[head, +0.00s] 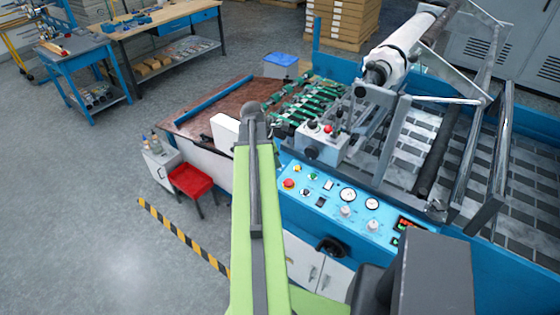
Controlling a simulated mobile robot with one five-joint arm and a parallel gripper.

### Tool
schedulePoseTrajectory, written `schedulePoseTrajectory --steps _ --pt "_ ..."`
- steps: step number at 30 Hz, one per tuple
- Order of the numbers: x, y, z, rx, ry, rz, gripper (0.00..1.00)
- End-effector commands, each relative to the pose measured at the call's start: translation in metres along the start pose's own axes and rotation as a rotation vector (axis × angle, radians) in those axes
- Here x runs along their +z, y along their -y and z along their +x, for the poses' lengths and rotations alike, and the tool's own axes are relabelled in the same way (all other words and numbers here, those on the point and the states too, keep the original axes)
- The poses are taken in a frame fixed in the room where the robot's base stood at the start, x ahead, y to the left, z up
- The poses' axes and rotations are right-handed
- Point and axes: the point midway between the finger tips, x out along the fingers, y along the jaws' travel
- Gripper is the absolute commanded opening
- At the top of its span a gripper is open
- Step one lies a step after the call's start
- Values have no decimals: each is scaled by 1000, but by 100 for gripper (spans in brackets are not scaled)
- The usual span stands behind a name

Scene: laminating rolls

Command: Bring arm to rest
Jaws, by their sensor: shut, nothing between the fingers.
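My green arm rises from the bottom of the head view, with a dark grey tube along its top. It reaches up in front of the laminating machine (330,205) and hides part of it. I cannot make out the fingers of my gripper anywhere in this view. No object is seen held by my arm.
The blue control panel (328,204) and metal rollers lie right of my arm. A brown table (200,118) and red stool (190,180) are at left. A wooden workbench (150,32) and blue cart (75,47) stand at the back left. Grey floor (70,200) is clear at left.

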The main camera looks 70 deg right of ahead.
Motion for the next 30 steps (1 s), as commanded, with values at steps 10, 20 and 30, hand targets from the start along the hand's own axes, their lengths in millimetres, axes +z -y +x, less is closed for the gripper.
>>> schedulePoseTrajectory --steps 10,20,30 --pt "-2 0 -27 0 0 -2 0" --pt "-2 0 -27 1 0 -2 0" --pt "-185 -24 -40 92 -5 -289 0"
